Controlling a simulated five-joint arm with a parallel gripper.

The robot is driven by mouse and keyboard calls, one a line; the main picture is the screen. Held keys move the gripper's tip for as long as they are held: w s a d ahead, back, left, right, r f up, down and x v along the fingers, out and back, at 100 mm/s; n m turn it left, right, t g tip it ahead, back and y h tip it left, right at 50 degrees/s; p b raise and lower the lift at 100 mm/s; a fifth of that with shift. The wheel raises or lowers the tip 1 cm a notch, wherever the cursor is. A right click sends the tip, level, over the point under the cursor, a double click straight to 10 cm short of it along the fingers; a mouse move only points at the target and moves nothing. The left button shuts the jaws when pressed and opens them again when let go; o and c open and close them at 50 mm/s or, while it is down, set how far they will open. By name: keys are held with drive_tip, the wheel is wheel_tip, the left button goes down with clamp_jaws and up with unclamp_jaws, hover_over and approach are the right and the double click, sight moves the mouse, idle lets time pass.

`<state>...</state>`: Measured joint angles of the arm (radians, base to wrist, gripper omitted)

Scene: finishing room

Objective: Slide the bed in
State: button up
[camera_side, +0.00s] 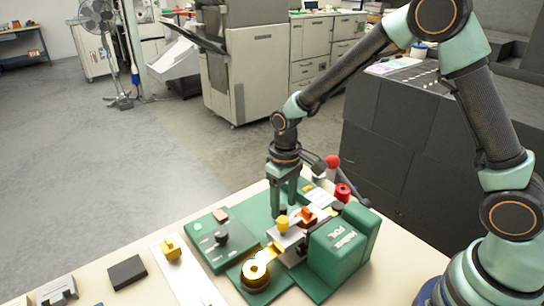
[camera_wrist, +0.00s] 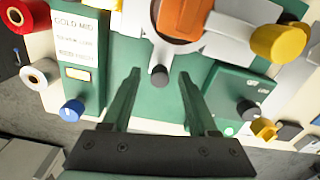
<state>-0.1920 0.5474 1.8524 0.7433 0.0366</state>
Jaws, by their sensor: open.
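The green foil machine (camera_side: 338,243) stands on the table. Its bed, a pale plate (camera_side: 287,240), sits low at the machine's front; in the wrist view the pale plate (camera_wrist: 163,50) carries an orange-brown piece (camera_wrist: 183,18). A dark round knob (camera_wrist: 159,75) sticks out at the plate's near edge. My gripper (camera_wrist: 159,73) is open, with one finger on each side of the knob in this view; I cannot tell whether they touch it. In the side view my gripper (camera_side: 284,203) points down just behind the yellow knob (camera_side: 283,223), which partly hides the bed.
A green box with a dark knob (camera_side: 222,238) stands left of the machine. A gold roll (camera_side: 256,270) is in front.

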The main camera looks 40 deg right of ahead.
wheel_tip(320, 180, up, 11)
drive_tip(key=shift+r, duration=0.15)
idle(0.4)
drive_tip(key=s+d+r+m+t, duration=0.1)
drive_tip(key=s+d+r+t, duration=0.1)
drive_tip(key=s+d+r, duration=0.2)
drive_tip(key=s+d+r+t, duration=0.3)
drive_tip(key=s+d+r, duration=0.1)
drive_tip(key=s, duration=0.4)
drive_tip(key=shift+s+r+m+t, duration=0.15)
drive_tip(key=shift+r+m+t, duration=0.15)
drive_tip(key=shift+m, duration=0.1)
